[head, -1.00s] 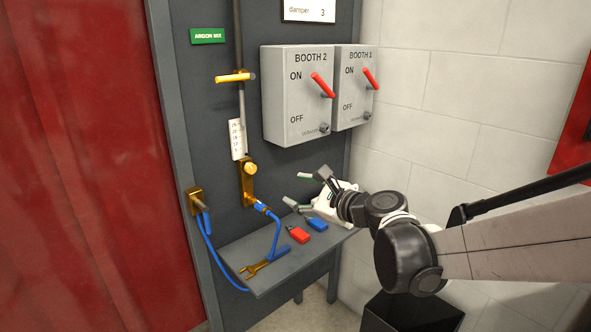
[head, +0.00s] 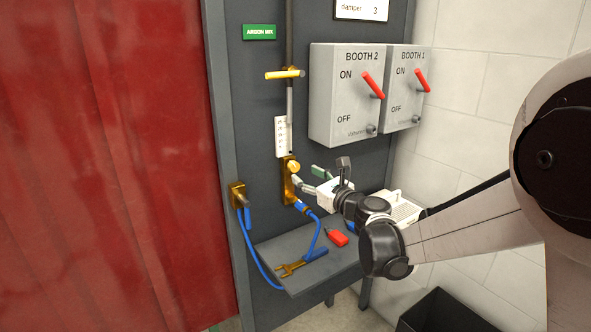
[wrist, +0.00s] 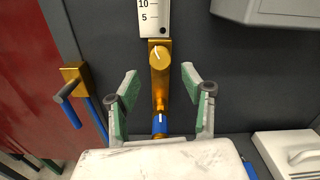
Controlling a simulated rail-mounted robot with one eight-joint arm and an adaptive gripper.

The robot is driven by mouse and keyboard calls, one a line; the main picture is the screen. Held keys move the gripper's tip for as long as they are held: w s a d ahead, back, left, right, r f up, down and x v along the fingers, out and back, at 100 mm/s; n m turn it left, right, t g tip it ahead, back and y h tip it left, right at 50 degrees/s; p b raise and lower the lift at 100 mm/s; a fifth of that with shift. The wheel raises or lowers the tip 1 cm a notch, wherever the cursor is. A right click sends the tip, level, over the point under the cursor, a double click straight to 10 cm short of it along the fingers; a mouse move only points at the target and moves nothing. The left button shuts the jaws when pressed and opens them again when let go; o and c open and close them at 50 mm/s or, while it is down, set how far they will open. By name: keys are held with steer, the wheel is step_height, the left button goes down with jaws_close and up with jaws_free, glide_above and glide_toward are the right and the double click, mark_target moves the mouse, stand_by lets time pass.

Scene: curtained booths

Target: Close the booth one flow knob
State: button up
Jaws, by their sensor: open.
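The round yellow flow knob (head: 293,167) is on the brass valve body (head: 290,184), below a white scale card (head: 281,136). In the wrist view the knob (wrist: 160,58) carries a white pointer line tilted slightly left of vertical. My gripper (head: 308,180) is open and empty, just right of the valve body in the head view. In the wrist view my gripper (wrist: 160,76) has its two green-padded fingers spread to either side of the valve, with the knob beyond and slightly above the tips. No contact shows. No booth number is visible by the knob.
Grey switch boxes for Booth 2 (head: 345,100) and Booth 1 (head: 403,98) hang at upper right, red levers near ON. A brass hose outlet (head: 238,196) is at left. A red curtain (head: 100,150) is far left.

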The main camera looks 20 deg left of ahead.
mark_target(296, 169)
steer(key=x, duration=0.6)
steer(key=shift+w+a, duration=0.15)
steer(key=shift+a, duration=0.05)
steer(key=shift+c, duration=0.5)
jaws_close()
steer(key=shift+n, duration=0.4)
